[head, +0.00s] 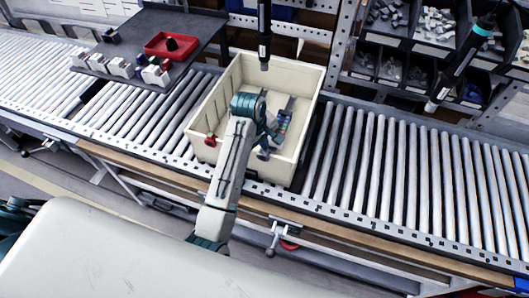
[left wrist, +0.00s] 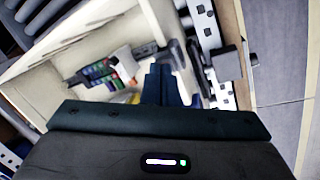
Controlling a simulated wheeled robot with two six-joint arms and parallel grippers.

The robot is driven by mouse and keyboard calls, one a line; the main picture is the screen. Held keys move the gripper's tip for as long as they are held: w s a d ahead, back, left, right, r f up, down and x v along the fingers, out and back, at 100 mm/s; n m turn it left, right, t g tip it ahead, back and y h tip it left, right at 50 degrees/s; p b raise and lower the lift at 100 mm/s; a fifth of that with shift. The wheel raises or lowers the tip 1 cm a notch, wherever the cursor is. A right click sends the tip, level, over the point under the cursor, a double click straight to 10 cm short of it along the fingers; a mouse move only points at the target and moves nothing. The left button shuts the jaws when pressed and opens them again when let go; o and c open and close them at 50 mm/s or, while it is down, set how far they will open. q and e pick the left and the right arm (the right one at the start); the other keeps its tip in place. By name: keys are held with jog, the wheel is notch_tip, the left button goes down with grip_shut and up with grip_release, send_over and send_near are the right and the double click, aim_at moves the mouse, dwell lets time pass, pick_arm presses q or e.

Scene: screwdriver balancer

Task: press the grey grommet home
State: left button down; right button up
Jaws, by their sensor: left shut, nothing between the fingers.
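My left gripper (head: 264,152) reaches over the cream crate (head: 307,118) and points down toward its near wall. In the left wrist view its two fingers (left wrist: 160,72) are together with nothing between them. A small dark grey rounded piece (left wrist: 176,54) shows just beyond the fingertips at the crate's wall. It may be the grey grommet, but I cannot tell for certain, nor whether the fingers touch it. In the head view the arm and gripper hide that spot. My right gripper is not in view.
The crate stands on a roller conveyor (head: 375,165) and holds colourful small items (left wrist: 98,70). A dark tool (head: 264,35) hangs above its back edge. A red tray (head: 172,46) sits on a dark shelf at back left. Rollers to the right are clear.

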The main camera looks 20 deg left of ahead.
pick_arm(q)
jog(key=shift+s+f, duration=0.1)
jog(key=shift+f, duration=0.25)
dwell(0.5)
jog(key=shift+w+v, duration=0.25)
jog(key=shift+v, duration=0.85)
jog(key=shift+w+d+r, duration=0.1)
jog(key=shift+d+r, duration=0.1)
jog(key=shift+r, duration=1.3)
